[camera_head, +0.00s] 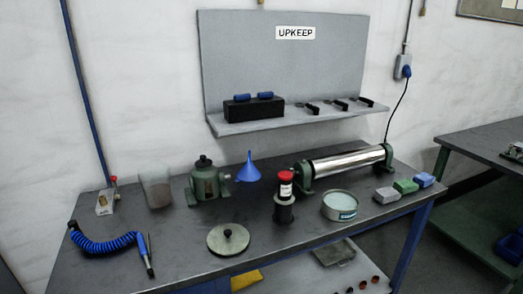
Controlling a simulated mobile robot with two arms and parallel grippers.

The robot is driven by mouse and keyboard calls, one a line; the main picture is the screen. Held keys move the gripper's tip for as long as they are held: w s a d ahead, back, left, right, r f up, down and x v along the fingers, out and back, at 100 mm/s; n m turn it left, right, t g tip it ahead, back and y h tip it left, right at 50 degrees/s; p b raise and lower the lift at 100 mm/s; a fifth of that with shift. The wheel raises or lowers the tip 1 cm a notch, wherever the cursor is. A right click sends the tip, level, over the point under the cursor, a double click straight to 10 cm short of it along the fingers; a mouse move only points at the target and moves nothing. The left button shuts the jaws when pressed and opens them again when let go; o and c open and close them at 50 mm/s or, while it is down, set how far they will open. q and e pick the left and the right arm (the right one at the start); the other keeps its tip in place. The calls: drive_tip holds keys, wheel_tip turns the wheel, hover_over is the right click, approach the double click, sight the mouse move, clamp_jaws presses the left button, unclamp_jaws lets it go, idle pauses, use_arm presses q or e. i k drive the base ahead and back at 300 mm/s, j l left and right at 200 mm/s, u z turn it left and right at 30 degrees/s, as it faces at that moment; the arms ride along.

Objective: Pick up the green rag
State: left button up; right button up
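The green rag (406,186) appears as a small folded block near the right end of the dark workbench (180,243). It lies between a grey folded block (386,195) on its left and a blue one (424,180) on its right, in a close row. Neither of my grippers shows in the head view, and nothing is seen touching the rag.
A round tin (340,206) stands left of the rags. Behind it is a long shiny roller (345,163) on green stands. A red-capped bottle (285,190), blue funnel (248,169) and coiled blue hose (103,243) sit further left. Another bench (490,141) stands at right.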

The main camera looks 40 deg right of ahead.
sight(406, 185)
drive_tip(key=z, duration=2.2)
